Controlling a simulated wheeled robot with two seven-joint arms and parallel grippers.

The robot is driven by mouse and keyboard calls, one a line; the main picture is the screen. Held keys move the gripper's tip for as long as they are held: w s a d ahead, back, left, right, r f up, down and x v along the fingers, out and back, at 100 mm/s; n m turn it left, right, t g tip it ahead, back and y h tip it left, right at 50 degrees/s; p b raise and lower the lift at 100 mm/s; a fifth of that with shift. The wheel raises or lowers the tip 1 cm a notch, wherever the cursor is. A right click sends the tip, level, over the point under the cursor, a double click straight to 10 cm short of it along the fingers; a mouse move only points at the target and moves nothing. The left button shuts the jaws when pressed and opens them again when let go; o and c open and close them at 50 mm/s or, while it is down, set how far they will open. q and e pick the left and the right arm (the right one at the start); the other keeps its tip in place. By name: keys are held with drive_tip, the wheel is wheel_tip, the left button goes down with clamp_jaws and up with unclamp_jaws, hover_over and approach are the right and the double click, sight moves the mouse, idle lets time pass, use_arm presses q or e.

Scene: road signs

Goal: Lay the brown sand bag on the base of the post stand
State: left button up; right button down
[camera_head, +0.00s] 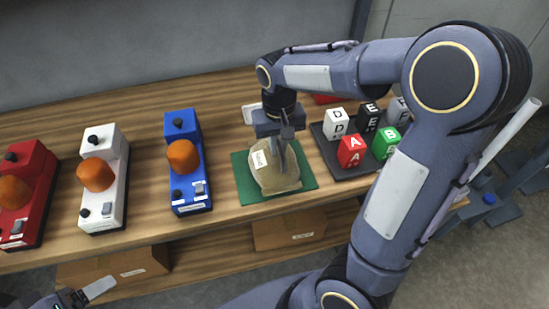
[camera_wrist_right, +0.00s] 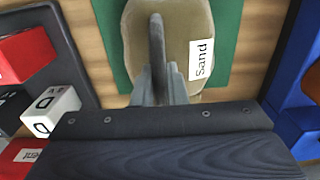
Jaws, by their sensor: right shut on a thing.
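The brown sand bag (camera_head: 274,172), with a white label, is on a green mat (camera_head: 246,190) on the wooden table. My right gripper (camera_head: 283,165) reaches down from above and is shut on the bag. In the right wrist view the bag (camera_wrist_right: 181,20) shows its "sand" label, with the fingers (camera_wrist_right: 158,75) over it. At the far right, a white post (camera_head: 512,130) slants up beside grey legs or base parts with a blue knob (camera_head: 489,199); my right arm partly hides this stand. My left gripper (camera_head: 88,294) shows only partly at the bottom left, away from the bag.
Blue (camera_head: 187,165), white (camera_head: 104,180) and red (camera_head: 27,195) units with orange domes stand left of the mat. A black tray (camera_head: 330,157) with several lettered cubes is close on its right. Cardboard boxes (camera_head: 290,230) sit on the lower shelf.

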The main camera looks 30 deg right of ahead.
drive_tip(key=shift+r, duration=0.15)
drive_tip(key=shift+r, duration=0.8)
drive_tip(key=s+r, duration=1.1)
drive_tip(key=s, duration=0.3)
drive_tip(key=shift+d+b, duration=0.3)
drive_tip(key=shift+b, duration=0.1)
